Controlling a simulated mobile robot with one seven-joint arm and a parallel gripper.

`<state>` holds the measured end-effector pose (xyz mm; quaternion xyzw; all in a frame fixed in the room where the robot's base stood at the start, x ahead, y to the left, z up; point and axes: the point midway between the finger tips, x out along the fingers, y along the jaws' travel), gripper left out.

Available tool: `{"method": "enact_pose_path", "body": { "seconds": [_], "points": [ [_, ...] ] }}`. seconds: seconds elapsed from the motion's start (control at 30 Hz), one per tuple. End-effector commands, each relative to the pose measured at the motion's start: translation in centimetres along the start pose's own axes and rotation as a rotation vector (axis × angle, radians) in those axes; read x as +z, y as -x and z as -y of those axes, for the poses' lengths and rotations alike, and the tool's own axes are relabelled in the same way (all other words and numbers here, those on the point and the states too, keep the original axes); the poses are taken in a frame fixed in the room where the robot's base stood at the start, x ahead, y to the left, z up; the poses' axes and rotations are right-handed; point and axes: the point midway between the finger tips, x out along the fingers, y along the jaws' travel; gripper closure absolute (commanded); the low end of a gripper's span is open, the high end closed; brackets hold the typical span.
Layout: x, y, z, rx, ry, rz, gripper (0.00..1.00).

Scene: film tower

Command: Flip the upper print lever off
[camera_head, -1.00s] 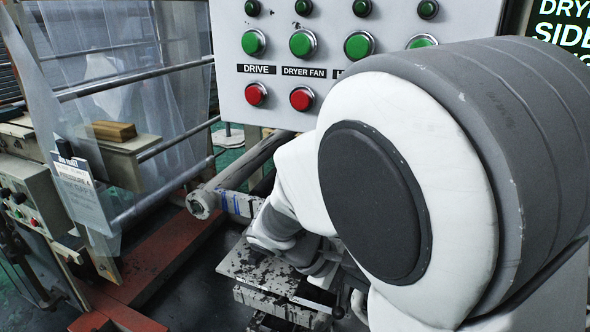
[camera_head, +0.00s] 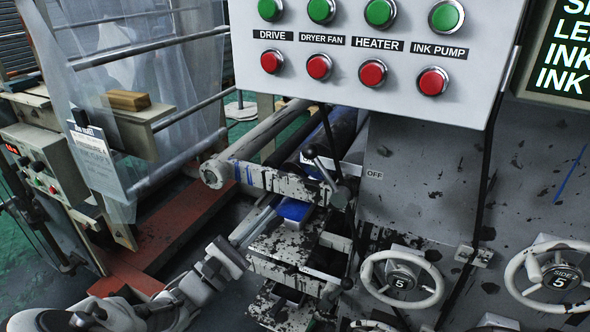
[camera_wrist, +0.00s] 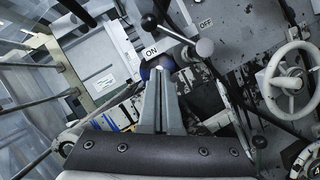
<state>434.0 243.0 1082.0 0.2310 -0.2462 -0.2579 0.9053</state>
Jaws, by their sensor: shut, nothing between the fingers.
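The upper print lever (camera_head: 325,172) is a thin metal rod with a black knob, on the machine's side just below the button panel. It leans up and left from its pivot, away from the OFF label (camera_head: 375,175). In the wrist view the lever (camera_wrist: 178,35) runs from the knob to a silver ball, close above the ON label (camera_wrist: 150,52); the OFF label is to its right. My gripper (camera_head: 280,203) reaches up from the lower left, below and left of the lever. In the wrist view my gripper (camera_wrist: 159,70) is shut and empty, its tips just below the ON label and apart from the lever.
The button panel (camera_head: 375,50) overhangs the lever. A lower lever knob (camera_head: 347,284) and handwheels (camera_head: 402,280) stand below and right. A roller end (camera_head: 213,173) and ink-stained metal blocks (camera_head: 280,250) lie close to my gripper. A clear film web (camera_head: 150,110) hangs at left.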

Motion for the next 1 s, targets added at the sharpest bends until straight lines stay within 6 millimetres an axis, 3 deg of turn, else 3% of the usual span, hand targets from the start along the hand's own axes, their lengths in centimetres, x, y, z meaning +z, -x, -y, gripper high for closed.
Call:
{"method": "enact_pose_path", "body": {
  "seconds": [0.17,0.57,0.77,1.0],
  "points": [
    [-0.3,1.2,-1.2,0.071,0.002,0.01,1.0],
    [-0.3,1.0,-1.3,0.073,0.002,0.011,1.0],
    [-0.2,-1.4,-1.4,0.07,0.002,0.013,1.0],
    [-0.1,-6.6,-1.8,0.069,0.002,0.013,1.0]
  ]
}}
